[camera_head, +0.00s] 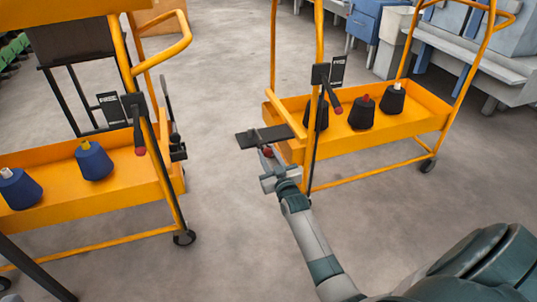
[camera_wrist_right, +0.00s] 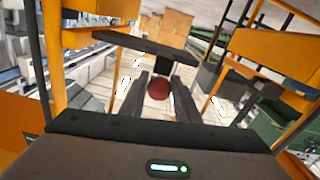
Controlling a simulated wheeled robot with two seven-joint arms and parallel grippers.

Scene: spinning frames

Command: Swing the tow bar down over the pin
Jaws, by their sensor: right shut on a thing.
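The tow bar (camera_head: 264,137) is a flat black bar at the left end of the right orange trolley (camera_head: 385,131). It reaches out level toward the left trolley (camera_head: 110,192), with a wide gap of floor between them. My right gripper (camera_head: 267,161) is shut on a red knob at the bar. In the right wrist view the red knob (camera_wrist_right: 158,88) sits between the fingers, below the black bar (camera_wrist_right: 145,47). A dark bracket (camera_head: 177,150) on the near end of the left trolley may hold the pin; the pin itself cannot be made out. My left gripper is out of view.
Blue yarn cones (camera_head: 94,161) stand on the left trolley and black cones (camera_head: 362,113) on the right one. Red-tipped levers (camera_head: 138,140) hang on both trolley posts. Machines (camera_head: 470,55) line the back right. The floor between the trolleys is clear.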

